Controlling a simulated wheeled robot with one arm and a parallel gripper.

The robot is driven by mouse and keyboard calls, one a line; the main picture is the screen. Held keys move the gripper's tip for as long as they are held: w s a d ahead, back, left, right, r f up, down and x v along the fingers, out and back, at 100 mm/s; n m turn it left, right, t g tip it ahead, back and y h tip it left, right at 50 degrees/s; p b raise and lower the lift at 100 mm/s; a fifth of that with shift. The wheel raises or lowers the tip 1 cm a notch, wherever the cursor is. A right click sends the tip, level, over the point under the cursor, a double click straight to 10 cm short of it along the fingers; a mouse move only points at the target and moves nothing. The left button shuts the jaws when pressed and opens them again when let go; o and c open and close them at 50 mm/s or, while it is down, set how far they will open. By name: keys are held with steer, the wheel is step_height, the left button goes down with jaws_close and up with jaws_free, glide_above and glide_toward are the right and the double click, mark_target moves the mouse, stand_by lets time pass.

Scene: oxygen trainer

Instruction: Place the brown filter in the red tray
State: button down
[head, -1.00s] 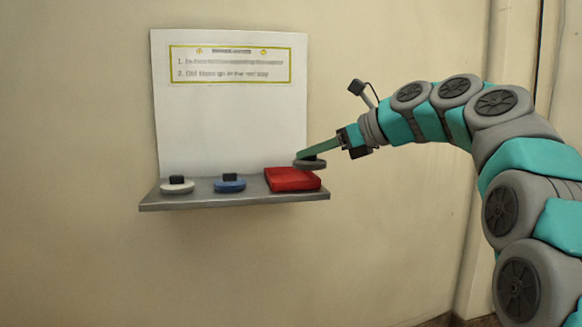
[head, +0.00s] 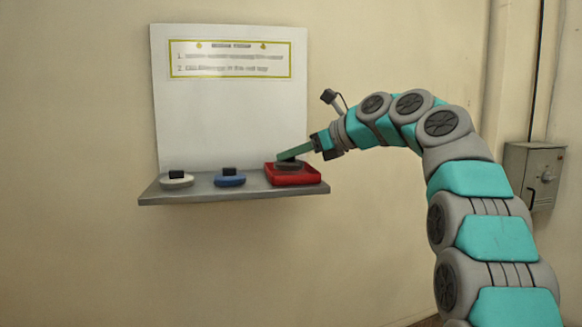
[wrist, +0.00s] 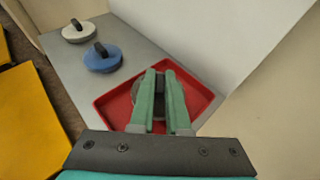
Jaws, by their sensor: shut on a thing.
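The red tray (head: 296,180) sits at the right end of the grey shelf, and it also shows in the wrist view (wrist: 203,100). My gripper (head: 290,156) is shut on the handle of a grey-brown round filter (head: 290,166). The filter is inside the tray's outline, low down. I cannot tell whether it touches the tray floor. In the wrist view my gripper (wrist: 161,70) reaches over the tray, and its fingers hide most of the filter (wrist: 137,103).
A white filter (head: 177,182) and a blue filter (head: 230,180) with dark handles stand on the shelf (head: 200,196), left of the tray. A white board (head: 230,120) with a sign rises behind the shelf. A grey wall box (head: 537,170) is at the far right.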

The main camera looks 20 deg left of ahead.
steer(key=shift+f, duration=0.7)
steer(key=shift+f, duration=0.15)
steer(key=c, duration=0.9)
jaws_free()
steer(key=p+v, duration=0.1)
steer(key=v, duration=1.1)
